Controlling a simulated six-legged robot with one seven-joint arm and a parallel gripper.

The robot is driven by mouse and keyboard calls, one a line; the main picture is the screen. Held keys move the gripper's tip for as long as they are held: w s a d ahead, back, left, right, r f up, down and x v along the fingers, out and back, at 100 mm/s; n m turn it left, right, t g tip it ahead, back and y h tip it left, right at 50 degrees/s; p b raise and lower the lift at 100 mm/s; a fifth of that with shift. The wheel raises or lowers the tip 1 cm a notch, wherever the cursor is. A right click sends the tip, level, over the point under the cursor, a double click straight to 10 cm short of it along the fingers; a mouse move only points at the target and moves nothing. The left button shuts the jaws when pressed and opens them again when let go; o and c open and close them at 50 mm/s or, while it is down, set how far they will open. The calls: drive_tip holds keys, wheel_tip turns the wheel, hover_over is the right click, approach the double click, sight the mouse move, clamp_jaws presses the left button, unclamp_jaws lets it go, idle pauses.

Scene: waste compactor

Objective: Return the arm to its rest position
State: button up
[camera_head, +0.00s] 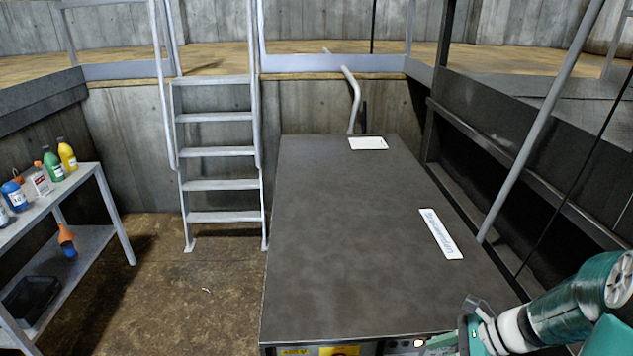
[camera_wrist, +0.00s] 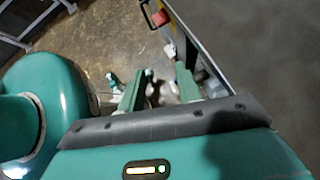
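My teal arm (camera_head: 565,312) shows at the lower right in the head view, bent beside the front right corner of the dark compactor top (camera_head: 350,230). In the wrist view my gripper (camera_wrist: 163,76) has its two green fingers apart, with floor and blurred small shapes between and beyond them. I see nothing held. The fingers point down along the compactor's front, and the compactor's dark top (camera_wrist: 260,50) fills the right side. My teal arm links show at the left of that view.
A red part (camera_wrist: 161,18) with a black handle is on the compactor's front near the fingers. A shelf table (camera_head: 85,200) with several bottles stands left. A ladder (camera_head: 217,155) rises behind. A slanted grey rail (camera_head: 540,120) stands right of the compactor. Floor (camera_head: 190,290) is clear between table and compactor.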

drive_tip(key=s+a+r+n+t+h, duration=0.1)
drive_tip(key=s+a+r+n+h, duration=0.3)
drive_tip(key=r+n, duration=0.5)
drive_tip(key=s+a+r+n+t+h, duration=0.1)
drive_tip(key=s+a+r+n+h, duration=0.4)
drive_tip(key=r+n, duration=0.5)
drive_tip(key=a+n, duration=0.1)
drive_tip(key=n, duration=0.2)
drive_tip(key=shift+s+a+t, duration=0.2)
drive_tip(key=shift+a+t, duration=0.2)
